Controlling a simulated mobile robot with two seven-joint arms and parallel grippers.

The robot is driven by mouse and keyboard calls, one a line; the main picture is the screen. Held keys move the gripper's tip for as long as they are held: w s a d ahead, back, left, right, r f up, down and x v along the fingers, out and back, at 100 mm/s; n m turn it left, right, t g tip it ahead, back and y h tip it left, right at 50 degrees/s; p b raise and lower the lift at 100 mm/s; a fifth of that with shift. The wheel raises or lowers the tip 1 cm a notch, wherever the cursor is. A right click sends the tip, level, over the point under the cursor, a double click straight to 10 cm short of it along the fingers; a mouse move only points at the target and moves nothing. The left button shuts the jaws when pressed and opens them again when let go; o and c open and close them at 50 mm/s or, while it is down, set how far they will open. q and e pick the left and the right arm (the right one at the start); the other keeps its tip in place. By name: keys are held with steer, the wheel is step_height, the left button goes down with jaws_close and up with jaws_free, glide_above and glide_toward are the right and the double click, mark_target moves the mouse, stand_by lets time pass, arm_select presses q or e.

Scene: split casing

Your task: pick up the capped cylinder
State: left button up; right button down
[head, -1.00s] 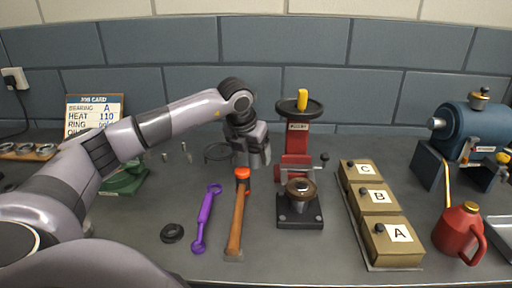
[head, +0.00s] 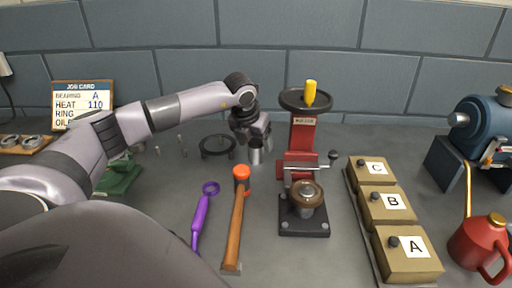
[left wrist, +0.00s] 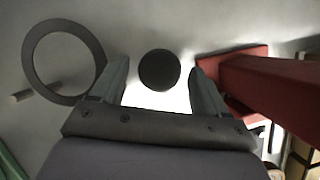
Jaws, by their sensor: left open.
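The capped cylinder (head: 255,156) stands upright on the bench, a small grey metal body left of the red press. From above, its dark round top (left wrist: 159,70) shows in the left wrist view. My left gripper (head: 257,140) points down over it and hides its upper part in the head view. In the left wrist view the open fingers (left wrist: 158,82) stand apart with the dark top between them and slightly ahead, a gap on each side. I cannot tell how far the fingertips are above it. My right gripper is in neither view.
The red press (head: 302,135) stands close on the right; its red body also shows in the left wrist view (left wrist: 270,85). An orange-headed mallet (head: 237,220) and purple wrench (head: 201,218) lie in front. Labelled boxes (head: 385,205) stand right.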

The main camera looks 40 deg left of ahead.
arm_select(q)
steer(key=shift+x, duration=1.35)
steer(key=shift+a, duration=0.1)
steer(key=c, duration=1.1)
